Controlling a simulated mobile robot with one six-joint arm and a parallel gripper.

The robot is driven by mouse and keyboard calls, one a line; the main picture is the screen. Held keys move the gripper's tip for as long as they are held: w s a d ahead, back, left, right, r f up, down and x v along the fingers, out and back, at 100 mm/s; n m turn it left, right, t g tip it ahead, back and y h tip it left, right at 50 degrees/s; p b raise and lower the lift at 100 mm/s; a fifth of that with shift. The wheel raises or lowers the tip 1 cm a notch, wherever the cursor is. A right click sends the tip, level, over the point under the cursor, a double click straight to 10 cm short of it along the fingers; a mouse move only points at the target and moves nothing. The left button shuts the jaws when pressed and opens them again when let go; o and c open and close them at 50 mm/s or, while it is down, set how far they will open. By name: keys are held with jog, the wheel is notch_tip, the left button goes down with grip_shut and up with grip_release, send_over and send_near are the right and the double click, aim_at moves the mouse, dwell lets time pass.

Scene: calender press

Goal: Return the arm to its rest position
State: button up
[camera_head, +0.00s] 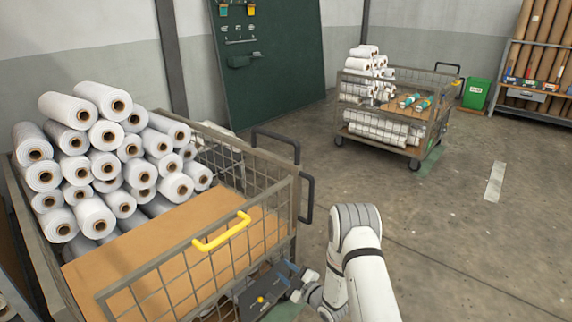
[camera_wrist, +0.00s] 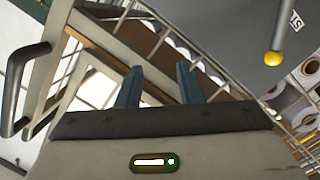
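My arm (camera_head: 360,262) is white and grey and stands bent at the lower middle of the head view, right of the near cart. My gripper (camera_head: 287,270) is low beside the cart's near right corner, with bluish fingers. In the wrist view, the two blue fingers of my gripper (camera_wrist: 158,82) are apart with nothing held between them. Cart framing shows behind the gap. Whether the gripper touches the cart cannot be told.
The near mesh cart (camera_head: 230,262) holds a stack of white rolls (camera_head: 100,165) and has a yellow handle (camera_head: 222,232). A dark panel with a yellow knob (camera_wrist: 273,58) is close to my gripper. A second cart (camera_head: 400,110) stands farther back. Floor at right is clear.

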jog(key=w+d+r+m+h+p, duration=0.1)
jog(key=w+d+r+h+p, duration=0.15)
jog(key=r, duration=0.55)
jog(key=w+d+r+m+h+p, duration=0.1)
jog(key=r+h+p, duration=0.15)
jog(key=r, duration=0.45)
jog(key=s+d+r+m+g+h+p, duration=0.1)
jog(key=s+d+r+m+h+p, duration=0.15)
jog(key=r, duration=0.55)
jog(key=s+d+r+m+g+h+p, duration=0.1)
jog(key=s+d+r+m+p, duration=0.2)
jog(key=r, duration=0.5)
jog(key=s+d+r+m+g+h+p, duration=0.1)
jog(key=s+d+r+h+p, duration=0.2)
jog(key=r, duration=0.6)
jog(key=s+d+r+m+g+p, duration=0.1)
jog(key=s+r+m+g+p, duration=0.1)
jog(key=s+r+p, duration=0.2)
jog(key=s+r+m+g+p, duration=0.3)
jog(key=s+r+p, duration=0.2)
jog(key=s+r, duration=0.5)
jog(key=s+d+r+m+g+p, duration=0.1)
jog(key=s+r+p, duration=0.4)
jog(key=s, duration=1.1)
notch_tip(320, 180, up, 3)
jog(key=shift+s+d+f+m+g, duration=0.1)
jog(key=shift+s+d+m+g, duration=0.25)
jog(key=shift+m+g, duration=0.55)
